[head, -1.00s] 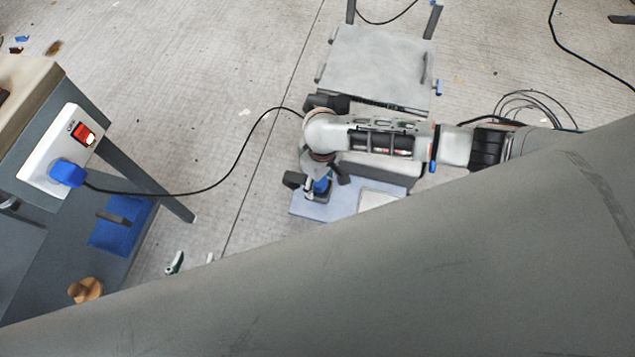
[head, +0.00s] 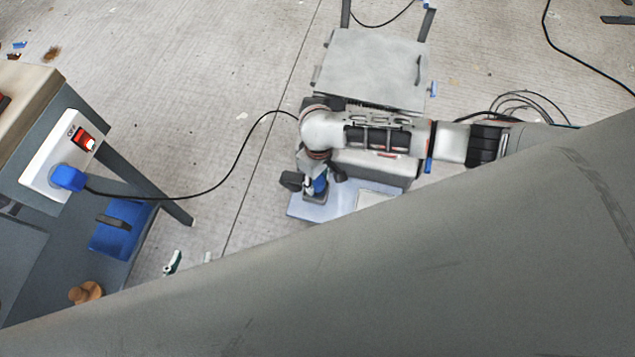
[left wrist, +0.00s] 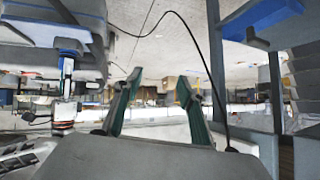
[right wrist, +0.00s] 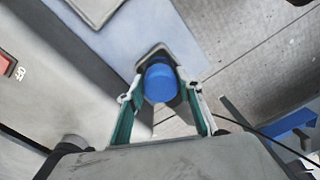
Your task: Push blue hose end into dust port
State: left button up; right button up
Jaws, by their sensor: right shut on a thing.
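The blue hose end (right wrist: 161,83) is a short blue cylinder between the fingers of my right gripper (right wrist: 162,88) in the right wrist view. My right gripper (head: 317,182) is shut on it, low over the light-blue surface of a machine (head: 340,208). A dark grey angular port (right wrist: 155,52) on that surface surrounds the far side of the blue end. I cannot tell how deep the end sits in it. My left gripper (head: 190,260) shows only its fingertips in the head view, past a large grey surface. In the left wrist view its green-lined fingers (left wrist: 160,76) stand apart and empty.
A bench at left carries a white switch box (head: 60,155) with a red switch and blue plug (head: 67,177). A black cable (head: 215,185) runs from the plug towards my right arm.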

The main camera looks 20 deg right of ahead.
jog(key=r+p, duration=0.1)
jog(key=r, duration=0.2)
jog(key=r+p, duration=0.1)
jog(key=r, duration=0.3)
jog(key=r+p, duration=0.2)
jog(key=r, duration=0.1)
jog(key=shift+w+r, duration=0.25)
jog(key=shift+w, duration=0.05)
pick_arm(q)
jog(key=shift+n, duration=0.4)
jog(key=r+p, duration=0.2)
jog(key=r, duration=0.1)
jog(key=d+r+p, duration=0.1)
jog(key=shift+s+d+r, duration=0.1)
jog(key=shift+s+r, duration=0.3)
pick_arm(e)
notch_tip(320, 180, up, 8)
jog(key=shift+s, duration=0.25)
